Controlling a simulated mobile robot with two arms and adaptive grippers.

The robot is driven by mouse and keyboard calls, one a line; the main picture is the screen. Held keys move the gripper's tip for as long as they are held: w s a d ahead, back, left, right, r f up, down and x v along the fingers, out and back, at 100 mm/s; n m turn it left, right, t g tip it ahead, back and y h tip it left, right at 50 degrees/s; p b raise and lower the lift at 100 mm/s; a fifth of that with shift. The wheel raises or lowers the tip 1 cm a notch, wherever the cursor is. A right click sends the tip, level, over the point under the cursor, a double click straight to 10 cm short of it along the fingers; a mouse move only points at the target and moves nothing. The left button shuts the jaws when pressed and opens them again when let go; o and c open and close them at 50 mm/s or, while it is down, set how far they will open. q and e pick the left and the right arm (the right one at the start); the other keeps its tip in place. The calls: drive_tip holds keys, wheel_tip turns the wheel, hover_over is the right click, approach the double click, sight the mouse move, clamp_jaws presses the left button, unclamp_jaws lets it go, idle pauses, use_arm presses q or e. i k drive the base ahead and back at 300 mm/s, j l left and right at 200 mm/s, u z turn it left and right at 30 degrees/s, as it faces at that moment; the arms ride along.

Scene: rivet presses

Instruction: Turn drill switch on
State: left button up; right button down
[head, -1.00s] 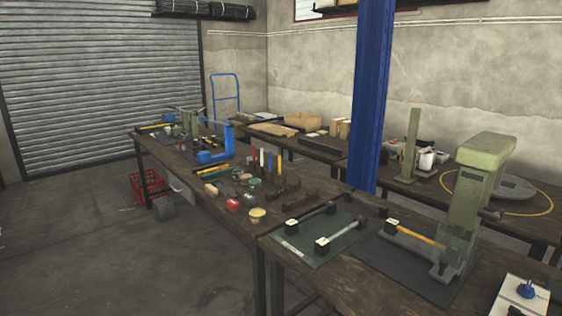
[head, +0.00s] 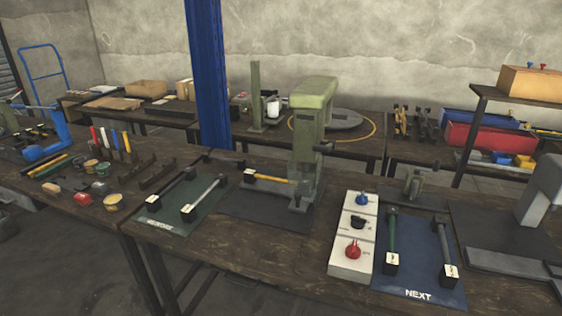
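A white switch panel (head: 352,236) lies on the near workbench, right of centre in the head view. It carries a blue knob (head: 362,199) at the far end, a black knob (head: 357,221) in the middle and a red knob (head: 353,250) at the near end. Its labels are too small to read, so I cannot tell which is the drill switch. A green press (head: 312,135) stands on a dark mat to the left of the panel. Neither of my grippers shows in this view.
A blue mat (head: 418,293) marked NEXT, holding bars, lies right of the panel. A green mat (head: 165,222) with bars lies to the left. A grey machine (head: 541,195) stands at the right edge. A blue column (head: 208,70) rises behind the bench. Bare bench top (head: 262,243) lies before the green press.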

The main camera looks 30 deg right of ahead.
sight(352, 252)
drive_tip(key=z, duration=1.45)
